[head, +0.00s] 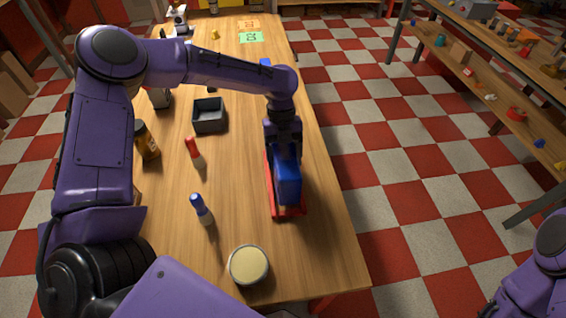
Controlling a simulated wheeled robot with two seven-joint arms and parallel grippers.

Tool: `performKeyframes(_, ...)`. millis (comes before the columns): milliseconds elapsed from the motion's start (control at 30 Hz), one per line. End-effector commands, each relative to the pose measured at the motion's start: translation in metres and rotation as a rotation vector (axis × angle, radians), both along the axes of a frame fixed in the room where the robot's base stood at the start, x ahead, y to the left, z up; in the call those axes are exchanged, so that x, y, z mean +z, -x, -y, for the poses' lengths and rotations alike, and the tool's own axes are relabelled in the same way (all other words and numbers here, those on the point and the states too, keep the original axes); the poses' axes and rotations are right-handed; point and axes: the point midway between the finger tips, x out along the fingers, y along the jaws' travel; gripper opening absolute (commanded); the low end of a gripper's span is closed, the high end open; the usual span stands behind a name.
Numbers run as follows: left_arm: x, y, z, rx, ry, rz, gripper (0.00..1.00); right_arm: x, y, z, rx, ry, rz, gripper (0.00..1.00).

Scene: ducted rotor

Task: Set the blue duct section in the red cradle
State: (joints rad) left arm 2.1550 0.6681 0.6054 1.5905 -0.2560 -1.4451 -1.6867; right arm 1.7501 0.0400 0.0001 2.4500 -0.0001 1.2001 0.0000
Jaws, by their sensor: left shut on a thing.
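The blue duct section (288,185) is in the middle of the head view, over the red cradle (290,212). The cradle lies on the wooden table near its right edge, and its red rim shows to the left of and below the blue section. My left gripper (285,148) points down and is shut on the upper far end of the blue section. I cannot tell whether the section rests in the cradle or is held just above it. My right arm shows only in part at the lower right corner; its gripper is out of view.
A dark open box (209,116) stands left of the gripper. A red-capped item (193,149), a blue-capped bottle (202,209), an amber jar (147,141) and a round pale-topped tin (248,264) stand on the table (325,262). A shelf (485,70) with small objects is at the right.

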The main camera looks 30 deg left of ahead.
Motion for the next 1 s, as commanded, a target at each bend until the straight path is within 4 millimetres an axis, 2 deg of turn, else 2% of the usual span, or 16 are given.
performKeyframes(33,-0.005,0.005,-0.003,0.001,0.002,-0.003,0.33,0.003,0.0,0.0,0.0,0.0,0.0,0.43)
performKeyframes(133,-0.026,0.004,-0.002,0.0,-0.001,-0.004,0.33,0.004,0.0,0.0,0.0,0.0,0.0,0.43)
performKeyframes(200,-0.034,0.004,-0.002,0.001,0.0,-0.002,0.22,0.004,0.0,0.0,0.0,0.0,0.0,0.43)
performKeyframes(233,-0.035,0.003,-0.002,0.0,0.001,-0.001,0.21,0.004,0.0,0.0,0.0,0.0,0.0,0.43)
performKeyframes(267,-0.035,0.003,-0.002,0.0,0.0,0.0,0.15,0.004,0.0,0.0,0.0,0.0,0.0,0.43)
performKeyframes(367,-0.036,0.004,-0.002,0.0,-0.001,-0.002,0.15,0.003,0.0,0.0,0.0,0.0,0.0,0.43)
performKeyframes(400,-0.037,0.004,-0.003,0.0,-0.002,-0.003,0.79,0.003,0.0,0.0,0.0,0.0,0.0,0.43)
performKeyframes(467,-0.037,0.004,-0.002,0.0,-0.002,-0.003,0.95,0.003,0.0,0.0,0.0,0.0,0.0,0.43)
performKeyframes(767,-0.033,0.003,-0.002,0.0,-0.001,0.0,0.95,0.003,0.0,0.0,0.0,0.0,0.0,0.43)
performKeyframes(867,-0.022,-0.002,-0.005,0.0,-0.002,0.004,0.95,0.001,0.0,0.0,0.0,0.0,0.0,0.43)
performKeyframes(1000,0.009,-0.013,-0.013,0.0,-0.001,0.006,0.95,-0.003,0.0,0.0,0.0,0.0,0.0,0.43)
